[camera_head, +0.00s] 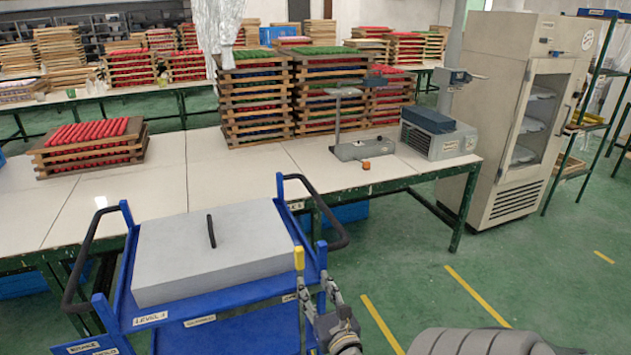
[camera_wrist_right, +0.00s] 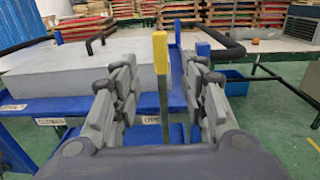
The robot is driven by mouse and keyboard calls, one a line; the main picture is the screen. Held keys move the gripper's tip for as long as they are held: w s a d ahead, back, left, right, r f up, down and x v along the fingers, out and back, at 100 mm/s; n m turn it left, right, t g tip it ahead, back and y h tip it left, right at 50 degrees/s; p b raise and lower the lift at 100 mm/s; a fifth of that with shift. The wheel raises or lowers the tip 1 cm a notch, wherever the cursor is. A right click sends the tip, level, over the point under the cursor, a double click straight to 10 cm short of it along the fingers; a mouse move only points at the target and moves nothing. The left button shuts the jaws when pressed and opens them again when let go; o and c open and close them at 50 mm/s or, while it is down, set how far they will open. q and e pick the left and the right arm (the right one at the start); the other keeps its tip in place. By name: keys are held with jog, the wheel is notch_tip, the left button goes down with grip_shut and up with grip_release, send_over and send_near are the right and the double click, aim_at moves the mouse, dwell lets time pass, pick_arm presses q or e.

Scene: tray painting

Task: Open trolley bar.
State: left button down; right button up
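The blue trolley (camera_head: 222,308) stands against the near side of the long table, with a grey lidded box on its top level. Its upright bar has a yellow tip (camera_head: 299,258) at the trolley's right front corner. In the right wrist view the yellow-tipped bar (camera_wrist_right: 160,52) stands upright between my finger pads. My right gripper (camera_head: 318,291) is open, one finger on each side of the bar, and no clear contact shows. It also shows in the right wrist view (camera_wrist_right: 163,80). The lower part of the bar is partly hidden by the gripper. My left gripper is not in view.
The grey box (camera_head: 215,245) lies left of my gripper. A black trolley handle (camera_head: 325,210) curves beyond it. The long table (camera_head: 90,205) carries stacked trays (camera_head: 255,100) and a scale (camera_head: 362,149).

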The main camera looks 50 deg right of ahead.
jog(key=shift+f, duration=0.15)
jog(key=c, duration=0.6)
jog(key=w+a+m+b, duration=0.1)
jog(key=m+b, duration=0.1)
jog(key=m, duration=0.1)
jog(key=w+a+f+m+h+b, duration=0.1)
jog(key=a+m+b, duration=0.1)
jog(key=m+b, duration=0.1)
jog(key=w+a+f+m+g+h+b, duration=0.1)
jog(key=m+b, duration=0.2)
jog(key=shift+w+a+f, duration=0.1)
jog(key=shift+a, duration=0.05)
grip_shut()
jog(key=w+a+r+m+g+h+b, duration=0.1)
jog(key=w+a+m+b, duration=0.3)
jog(key=m+b, duration=0.55)
jog(key=w+d+m+p, duration=0.2)
jog(key=w+d+p, duration=0.1)
jog(key=d, duration=0.6)
jog(key=shift+w+d+r+g, duration=0.3)
jog(key=shift+r, duration=0.05)
